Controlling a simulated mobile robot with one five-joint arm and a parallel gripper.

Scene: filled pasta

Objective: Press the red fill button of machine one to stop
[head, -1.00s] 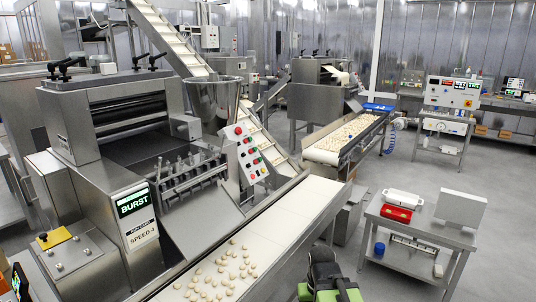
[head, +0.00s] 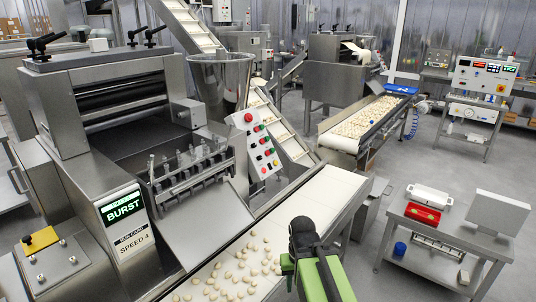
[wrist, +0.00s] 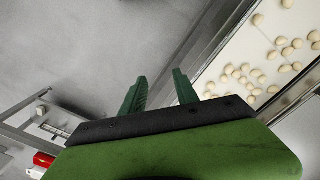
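The near filling machine (head: 90,100) stands at the left, with a lit display (head: 124,207) reading BURST and a SPEED 4 card below it. Its slanted control panel (head: 255,148) carries several red, green and white buttons. A large red button (head: 248,117) is at its top left; labels are too small to read, so I cannot tell which is the fill button. My green arm end shows at the bottom centre of the head view, across the belt's near side and well below the panel. In the wrist view, the two fingers of my gripper (wrist: 159,92) are apart and empty, above the floor.
A white conveyor belt (head: 310,198) with scattered filled pasta lies between my arm and the panel. A second machine (head: 336,75) stands behind.

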